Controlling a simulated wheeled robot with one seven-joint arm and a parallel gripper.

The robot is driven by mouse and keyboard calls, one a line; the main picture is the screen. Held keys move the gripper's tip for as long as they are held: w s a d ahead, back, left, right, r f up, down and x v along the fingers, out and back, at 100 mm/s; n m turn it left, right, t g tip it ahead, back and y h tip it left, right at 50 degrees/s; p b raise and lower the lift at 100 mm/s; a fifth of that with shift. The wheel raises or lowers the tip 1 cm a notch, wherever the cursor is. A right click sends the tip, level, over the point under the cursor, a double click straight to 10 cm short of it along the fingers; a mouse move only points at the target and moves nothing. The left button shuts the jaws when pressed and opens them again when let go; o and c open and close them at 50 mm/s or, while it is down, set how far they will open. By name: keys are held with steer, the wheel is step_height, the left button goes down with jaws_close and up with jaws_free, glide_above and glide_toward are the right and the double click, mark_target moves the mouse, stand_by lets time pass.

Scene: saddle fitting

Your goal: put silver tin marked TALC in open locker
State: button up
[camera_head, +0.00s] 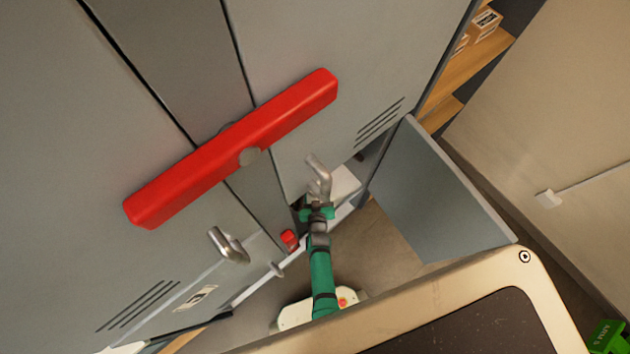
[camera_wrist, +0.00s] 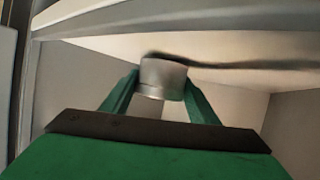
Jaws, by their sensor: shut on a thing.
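My gripper (camera_wrist: 160,88) is shut on a silver tin (camera_wrist: 163,77) in the wrist view. The tin is between the two green fingers; no TALC lettering can be read on it. In the wrist view, pale walls and a flat panel of the open locker (camera_wrist: 230,48) surround the tin. In the head view, my gripper (camera_head: 317,208) is at the opening of the low open locker (camera_head: 346,184), below a metal handle. I cannot make out the tin there, and cannot tell whether it touches a locker surface.
The open locker's grey door (camera_head: 430,190) swings out to the right of my arm. A long red bar (camera_head: 235,150) crosses the closed lockers above left. A small red object (camera_head: 290,239) is left of my gripper. A wooden shelf (camera_head: 470,70) holds boxes at top right.

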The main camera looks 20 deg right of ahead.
steer(key=shift+w+f, duration=0.2)
steer(key=shift+f, duration=0.1)
steer(key=shift+f, duration=0.15)
steer(key=o, duration=1.2)
steer(key=shift+c, duration=0.2)
steer(key=v, duration=0.7)
steer(key=shift+s+a+r, duration=0.1)
steer(key=shift+s+r, duration=0.1)
steer(key=shift+r, duration=0.1)
